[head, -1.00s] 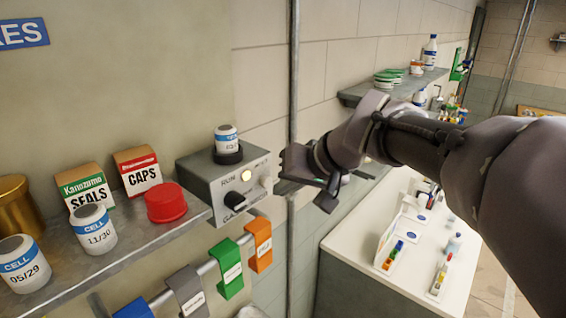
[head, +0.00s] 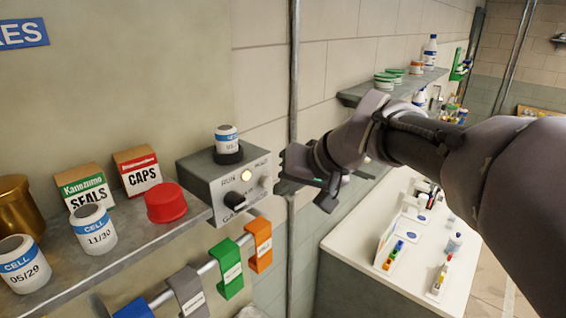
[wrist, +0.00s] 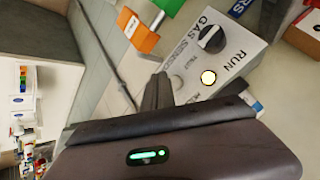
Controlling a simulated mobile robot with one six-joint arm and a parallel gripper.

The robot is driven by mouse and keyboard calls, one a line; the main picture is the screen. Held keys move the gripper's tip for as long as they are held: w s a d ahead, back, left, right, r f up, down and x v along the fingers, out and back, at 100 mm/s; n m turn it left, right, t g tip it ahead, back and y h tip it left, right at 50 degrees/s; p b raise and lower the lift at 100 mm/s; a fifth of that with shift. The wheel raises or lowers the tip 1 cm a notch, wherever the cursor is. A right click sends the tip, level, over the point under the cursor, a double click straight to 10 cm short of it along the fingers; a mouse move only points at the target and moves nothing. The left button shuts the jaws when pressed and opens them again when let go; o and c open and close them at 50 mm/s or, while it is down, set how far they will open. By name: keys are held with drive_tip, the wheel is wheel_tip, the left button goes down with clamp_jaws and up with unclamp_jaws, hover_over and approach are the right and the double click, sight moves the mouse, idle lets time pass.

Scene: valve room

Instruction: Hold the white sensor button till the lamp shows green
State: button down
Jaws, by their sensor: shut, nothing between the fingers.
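A grey sensor box (head: 203,180) stands at the right end of the shelf, with a black knob (head: 237,199) below the word RUN. A small round lamp (head: 246,175) on its face glows pale yellow, not green; it also glows in the wrist view (wrist: 208,77). The white button (head: 263,181) is at the right of the face. My gripper (head: 279,187) is shut and empty, just right of the button. I cannot tell whether the tips touch it. In the wrist view the dark fingers (wrist: 160,92) lie close to the box's edge.
A white cell (head: 227,138) stands on top of the box. A red cap (head: 166,203), cartons and more cells stand on the shelf to the left. Coloured tags (head: 230,272) hang on a rail below. A vertical pipe (head: 293,80) runs behind my gripper.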

drive_tip(key=shift+w+a, duration=0.3)
drive_tip(key=shift+a, duration=0.05)
drive_tip(key=shift+w+a, duration=0.25)
drive_tip(key=shift+a, duration=0.1)
idle(2.0)
drive_tip(key=shift+s+d, duration=0.1)
drive_tip(key=shift+d, duration=0.05)
drive_tip(key=shift+s+d+b, duration=0.5)
drive_tip(key=shift+d+b, duration=0.05)
drive_tip(key=shift+d, duration=0.1)
drive_tip(key=shift+s+d+b, duration=0.5)
drive_tip(key=shift+s+d, duration=0.25)
drive_tip(key=shift+d, duration=0.2)
drive_tip(key=shift+s+d+b, duration=0.45)
drive_tip(key=shift+s+d, duration=0.3)
drive_tip(key=shift+d, duration=0.2)
